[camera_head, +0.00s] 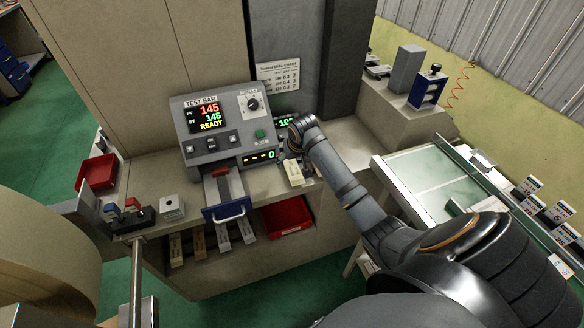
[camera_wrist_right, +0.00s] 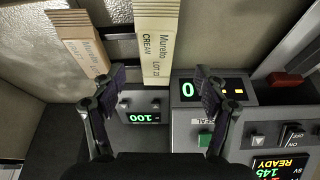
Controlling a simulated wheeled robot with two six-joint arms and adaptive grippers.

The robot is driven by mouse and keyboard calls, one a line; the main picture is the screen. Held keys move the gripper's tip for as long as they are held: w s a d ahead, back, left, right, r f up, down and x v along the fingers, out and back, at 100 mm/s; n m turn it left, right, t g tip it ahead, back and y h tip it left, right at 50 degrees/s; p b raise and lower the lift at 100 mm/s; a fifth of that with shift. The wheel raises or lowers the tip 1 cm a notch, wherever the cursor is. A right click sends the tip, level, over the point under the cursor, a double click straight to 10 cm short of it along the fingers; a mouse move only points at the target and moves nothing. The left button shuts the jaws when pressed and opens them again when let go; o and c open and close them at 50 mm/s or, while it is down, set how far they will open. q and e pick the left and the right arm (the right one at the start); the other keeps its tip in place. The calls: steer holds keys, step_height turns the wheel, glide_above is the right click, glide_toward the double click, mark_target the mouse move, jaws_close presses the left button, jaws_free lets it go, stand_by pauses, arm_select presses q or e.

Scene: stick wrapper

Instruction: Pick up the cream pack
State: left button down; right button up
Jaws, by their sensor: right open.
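The cream pack, a pale stick pack printed "Murelto LOT 22 CREAM", shows at the top middle of the right wrist view (camera_wrist_right: 156,42). In the head view a pale pack (camera_head: 294,173) lies at the counter edge just below my right gripper (camera_head: 289,146). In the right wrist view my right gripper (camera_wrist_right: 161,82) is open, with one finger to each side of the cream pack's near end. I cannot tell whether either finger touches it. A tan pack (camera_wrist_right: 82,45) lies left of the cream pack. My left gripper is not in view.
The test bar machine (camera_head: 213,125) reads READY, with a blue-handled drawer (camera_head: 227,211) below it. A red bin (camera_head: 287,216) and several stick packs (camera_head: 198,243) sit under the counter. Another red bin (camera_head: 97,172) is at left. A glass-topped table (camera_head: 430,180) stands right.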

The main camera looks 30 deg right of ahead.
mark_target(292, 167)
steer(key=shift+d+p+x, duration=0.2)
steer(key=shift+p+x, duration=0.15)
steer(key=shift+x, duration=1.05)
steer(key=shift+d+p+x, duration=0.15)
steer(key=shift+p+x, duration=0.15)
steer(key=shift+x, duration=1.1)
steer(key=shift+w+r, duration=0.1)
steer(key=shift+r, duration=0.05)
steer(key=c, duration=0.9)
